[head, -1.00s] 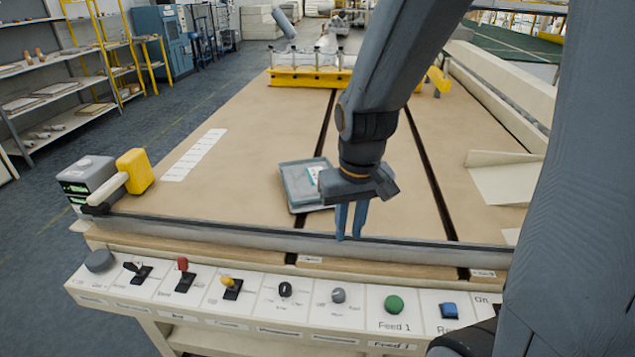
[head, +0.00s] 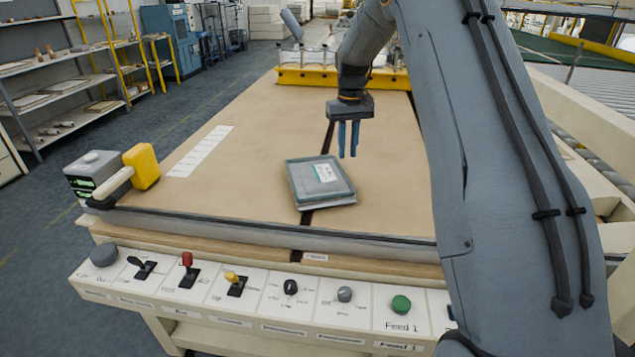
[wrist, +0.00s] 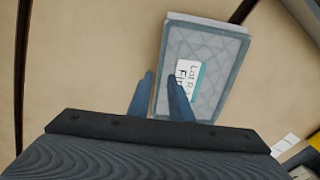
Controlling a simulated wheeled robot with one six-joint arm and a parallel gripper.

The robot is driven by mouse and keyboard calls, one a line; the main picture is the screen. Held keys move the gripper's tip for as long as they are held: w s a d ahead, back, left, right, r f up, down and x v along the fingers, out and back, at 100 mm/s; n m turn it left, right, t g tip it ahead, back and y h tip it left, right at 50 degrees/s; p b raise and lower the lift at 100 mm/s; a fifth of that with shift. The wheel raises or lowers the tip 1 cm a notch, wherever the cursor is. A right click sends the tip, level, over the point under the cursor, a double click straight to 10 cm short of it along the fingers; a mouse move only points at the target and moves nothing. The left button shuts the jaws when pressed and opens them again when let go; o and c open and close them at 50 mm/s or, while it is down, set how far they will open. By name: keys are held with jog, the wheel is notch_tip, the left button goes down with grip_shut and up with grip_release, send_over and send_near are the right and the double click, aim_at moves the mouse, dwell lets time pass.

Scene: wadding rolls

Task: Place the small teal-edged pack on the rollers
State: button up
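The small teal-edged pack (head: 302,185) lies flat and slightly turned on the brown table top, across a dark slot. It has a grey quilted face and a white and teal label, and it shows in the wrist view (wrist: 205,60). My gripper (head: 347,156) points down beyond the pack, toward the far side of the table. Its two blue fingers are apart with nothing between them. In the wrist view the fingers (wrist: 160,85) overlap the near part of the pack in the picture. Grey roller-like bars (head: 590,78) show at the right beyond a cream rail, partly hidden by my arm.
A control panel with knobs and a green button (head: 401,304) runs along the front edge. A yellow and grey device (head: 141,166) stands at the left corner. A yellow bar (head: 305,77) crosses the far end. The table left of the pack is mostly clear.

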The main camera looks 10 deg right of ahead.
aim_at(345, 175)
jog(key=shift+w+a+f+p, duration=0.1)
jog(key=shift+f+p, duration=0.8)
jog(key=shift+f, duration=1.05)
jog(key=shift+w+f+p, duration=0.1)
jog(key=shift+f+p, duration=0.75)
jog(key=shift+f, duration=1.1)
grip_shut()
